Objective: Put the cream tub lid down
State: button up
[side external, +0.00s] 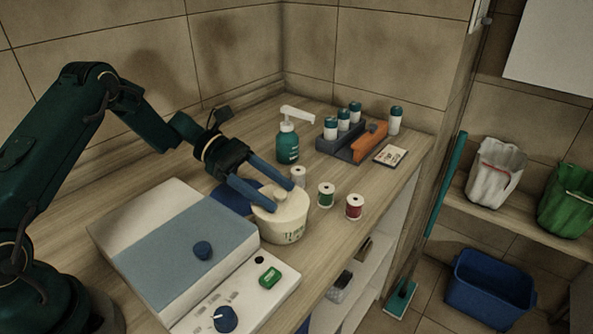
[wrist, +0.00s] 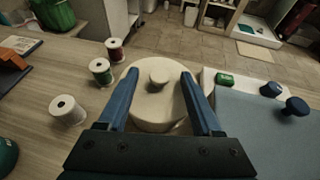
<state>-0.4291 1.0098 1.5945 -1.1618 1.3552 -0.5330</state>
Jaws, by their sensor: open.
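The cream tub (side external: 283,225) stands upright on the wooden counter, with green lettering on its side. Its round cream lid (side external: 270,199) with a central knob lies on top of the tub; whether it is fully seated I cannot tell. In the wrist view the lid (wrist: 157,97) lies between my two blue fingers. My gripper (side external: 275,192) is open, its fingers on either side of the lid. In the wrist view the gripper (wrist: 158,88) spans the lid's width, and the knob stands free between the fingers. The tub's body is mostly hidden under the lid there.
A grey-and-white machine (side external: 182,245) with knobs sits left of the tub. White (side external: 298,177), green (side external: 326,195) and red (side external: 354,207) thread spools stand close to its right. A green pump bottle (side external: 288,143) and a vial rack (side external: 343,146) stand behind.

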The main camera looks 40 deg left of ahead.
grip_shut()
